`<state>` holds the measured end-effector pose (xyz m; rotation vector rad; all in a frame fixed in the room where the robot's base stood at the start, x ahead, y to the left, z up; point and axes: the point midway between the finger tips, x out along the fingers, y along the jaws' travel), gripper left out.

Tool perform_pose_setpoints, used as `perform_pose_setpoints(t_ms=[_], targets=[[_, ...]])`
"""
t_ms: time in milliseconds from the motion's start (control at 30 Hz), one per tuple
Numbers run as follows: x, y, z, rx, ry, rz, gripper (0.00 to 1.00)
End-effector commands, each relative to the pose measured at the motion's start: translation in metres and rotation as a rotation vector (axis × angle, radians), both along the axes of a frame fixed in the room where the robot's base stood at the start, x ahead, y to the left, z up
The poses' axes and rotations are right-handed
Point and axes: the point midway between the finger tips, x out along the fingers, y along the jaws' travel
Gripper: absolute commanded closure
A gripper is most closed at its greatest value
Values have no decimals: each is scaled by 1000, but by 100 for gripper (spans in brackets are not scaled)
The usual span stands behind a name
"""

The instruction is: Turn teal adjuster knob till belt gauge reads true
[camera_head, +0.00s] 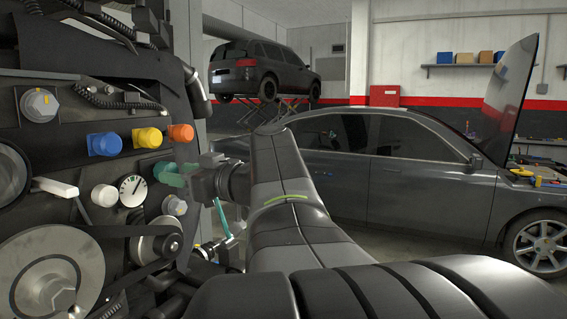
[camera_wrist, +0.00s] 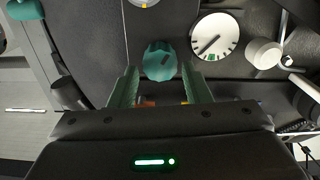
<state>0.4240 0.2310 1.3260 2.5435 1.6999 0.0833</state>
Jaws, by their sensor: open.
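The teal adjuster knob (camera_wrist: 159,61) sits on the dark engine panel in the wrist view, with a dark mark on its face. My gripper (camera_wrist: 158,72) is open, with one green finger on each side of the knob's lower part; whether they touch it I cannot tell. In the head view my gripper (camera_head: 178,174) is at the panel, and its teal fingers and the knob blend together. The belt gauge (camera_wrist: 215,36) is a white dial beside the knob. Its dark needle points down-left, and a green band lies at the lower rim. It also shows in the head view (camera_head: 132,190).
Blue (camera_head: 104,144), yellow (camera_head: 147,138) and orange (camera_head: 180,133) caps sit above the gauge. A white knob (camera_head: 104,195) is left of it, and pulleys with a belt (camera_head: 60,275) lie below. A grey car (camera_head: 400,175) stands to the right.

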Motion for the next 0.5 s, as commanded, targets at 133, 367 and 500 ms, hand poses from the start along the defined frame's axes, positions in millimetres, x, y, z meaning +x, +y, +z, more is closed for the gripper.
perform_pose_setpoints(t_ms=[133, 367, 500], targets=[[7, 20, 2, -1, 1, 4, 56], [15, 38, 1, 0, 1, 1, 56], [16, 41, 0, 0, 0, 1, 56]])
